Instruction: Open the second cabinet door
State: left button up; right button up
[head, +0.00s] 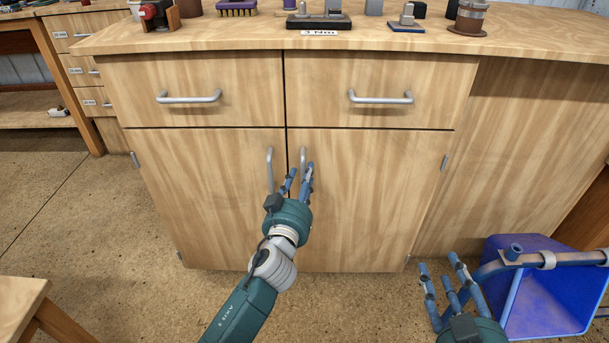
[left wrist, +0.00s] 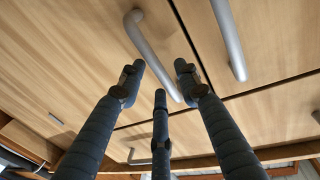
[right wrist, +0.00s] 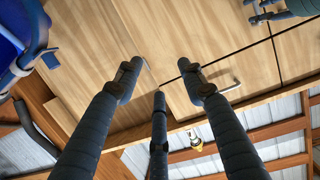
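Two cabinet doors sit side by side below the drawers, the left door (head: 205,190) and the right door (head: 370,200), and both look shut. The left door's grey bar handle (head: 269,168) and the right door's handle (head: 303,158) stand upright near the middle seam. My left gripper (head: 299,177) is at the right door's handle with its fingers apart. In the left wrist view that handle (left wrist: 148,48) runs between the spread fingers; contact cannot be told. The left door's handle (left wrist: 228,40) is outside them. My right gripper (head: 443,271) is open and empty, low right of the cabinet.
Two drawers with bar handles (head: 189,98) (head: 380,97) are above the doors. The worktop (head: 240,38) holds several small items. A blue bin (head: 550,295) lies on the floor beside my right gripper. The floor before the doors is mostly clear; a wooden stool or table corner (head: 20,300) is at lower left.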

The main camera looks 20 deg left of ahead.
pick_arm(q)
jog(key=shift+w+a, duration=0.1)
jog(key=shift+w, duration=0.8)
jog(key=shift+c, duration=0.5)
grip_shut()
